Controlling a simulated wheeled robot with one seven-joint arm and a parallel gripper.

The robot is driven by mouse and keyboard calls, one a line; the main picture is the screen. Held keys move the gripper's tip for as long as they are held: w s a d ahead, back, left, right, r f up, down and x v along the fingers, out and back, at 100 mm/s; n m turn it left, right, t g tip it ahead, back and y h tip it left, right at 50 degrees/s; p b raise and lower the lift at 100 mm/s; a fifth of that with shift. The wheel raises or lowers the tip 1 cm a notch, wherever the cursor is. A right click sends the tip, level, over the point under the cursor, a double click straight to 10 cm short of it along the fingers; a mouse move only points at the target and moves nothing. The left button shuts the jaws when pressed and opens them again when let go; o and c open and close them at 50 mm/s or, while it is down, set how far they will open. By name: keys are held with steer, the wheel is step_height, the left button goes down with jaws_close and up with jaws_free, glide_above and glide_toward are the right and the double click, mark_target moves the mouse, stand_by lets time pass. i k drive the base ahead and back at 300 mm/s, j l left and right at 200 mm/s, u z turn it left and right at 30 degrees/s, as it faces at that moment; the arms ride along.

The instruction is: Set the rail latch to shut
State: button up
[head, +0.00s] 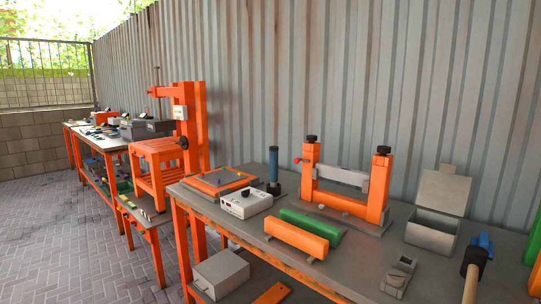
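A small grey metal fitting (398,276) lies near the front edge of the grey workbench (365,262). It looks like a latch on a short base and may be the rail latch, but it is too small to tell for sure. Whether it stands open or shut cannot be told. An orange frame (376,190) with black knobs and a grey bar (341,176) across it stands behind on the same bench. My gripper is not in view.
An orange block (296,237) and a green block (312,224) lie left of the fitting. An open grey box (433,230) stands behind it to the right, with a wooden-handled mallet (473,272) further right. A white control box (246,203) is further left. Paved floor (85,255) is clear at left.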

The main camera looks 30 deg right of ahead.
mark_target(296, 161)
steer(key=i, duration=0.85)
steer(key=i+z, duration=0.1)
steer(key=i, duration=0.75)
